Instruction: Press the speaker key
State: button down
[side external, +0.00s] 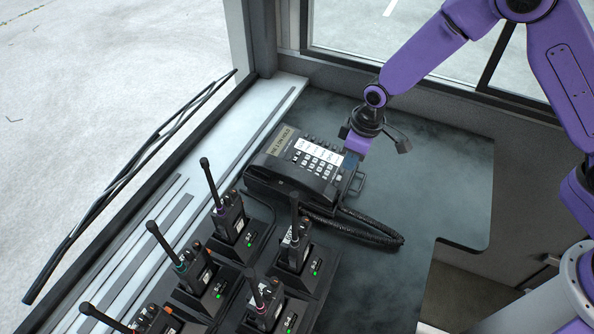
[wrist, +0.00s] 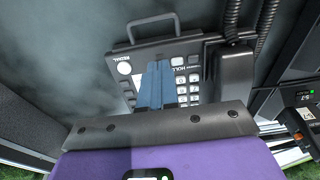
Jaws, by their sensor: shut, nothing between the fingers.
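A black desk phone (side external: 283,166) sits on the dark counter. In the wrist view the phone (wrist: 148,50) appears upside down, with white keys, words reading HOLD and REDIAL, and a round white button (wrist: 124,68) left of the fingers. I cannot tell which key is the speaker key. My gripper (side external: 350,163) is shut and empty, at the right part of the phone. Its blue-grey fingers (wrist: 159,64) point at the key area and hide some keys. I cannot tell whether the tips touch the phone.
The handset (wrist: 236,72) lies along one side of the phone. A coiled cord (side external: 370,230) loops on the counter. Several radios with antennas stand in chargers, including one radio (side external: 228,217) near the phone. The counter (side external: 440,190) is clear to the right.

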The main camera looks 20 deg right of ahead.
aim_at(351, 176)
jog(key=shift+s+d+r, duration=0.1)
jog(key=shift+r, duration=0.75)
jog(key=shift+s+d+r, duration=0.1)
jog(key=shift+r, duration=0.7)
jog(key=shift+r, duration=0.1)
jog(key=s+d+r+n, duration=0.2)
jog(key=s+d+r, duration=0.3)
jog(key=s+r, duration=0.7)
jog(key=s+d+r, duration=0.1)
jog(key=s+d, duration=0.5)
jog(key=s, duration=0.2)
jog(key=s+d+r+n+g, duration=0.1)
jog(key=s+d+r, duration=0.1)
jog(key=s+d, duration=0.4)
jog(key=s, duration=0.3)
jog(key=shift+s+n+h, duration=0.15)
jog(key=shift+n+h, duration=0.15)
jog(key=shift+h, duration=0.1)
